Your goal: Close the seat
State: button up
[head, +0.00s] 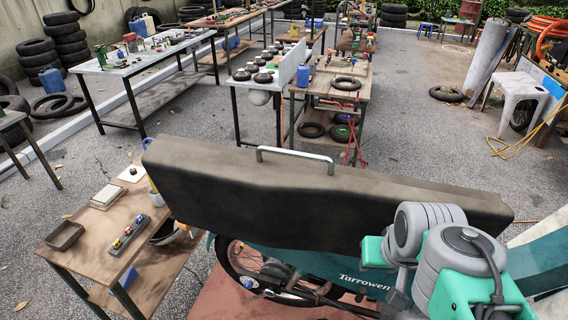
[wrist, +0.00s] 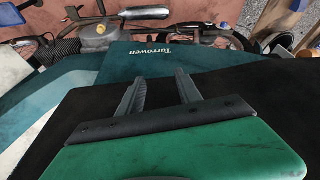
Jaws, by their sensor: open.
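The long dark seat (head: 330,205) stands tilted up above the teal motorcycle (head: 345,285), with a wide face towards the head camera and a metal grab handle (head: 295,154) at its upper edge. In the wrist view my gripper (wrist: 160,82) is open with nothing between its fingers. A broad black surface, apparently the seat (wrist: 265,105), lies behind and beside it, and the fingers point at the teal panel marked Tarrowen (wrist: 185,50). Whether the fingers touch anything is unclear. In the head view my arm comes in at the lower right and my gripper is hidden.
A small wooden table (head: 95,235) with a tray and small parts stands close on the left. Workbenches (head: 150,60) and stacked tyres fill the back. A white stool (head: 518,95) stands at the right. Open grey ground lies beyond the motorcycle.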

aim_at(271, 196)
jog(key=k, duration=1.8)
jog(key=u, duration=0.65)
jog(key=i, duration=0.6)
jog(key=u, duration=1.05)
jog(key=i, duration=0.8)
jog(key=u, duration=0.15)
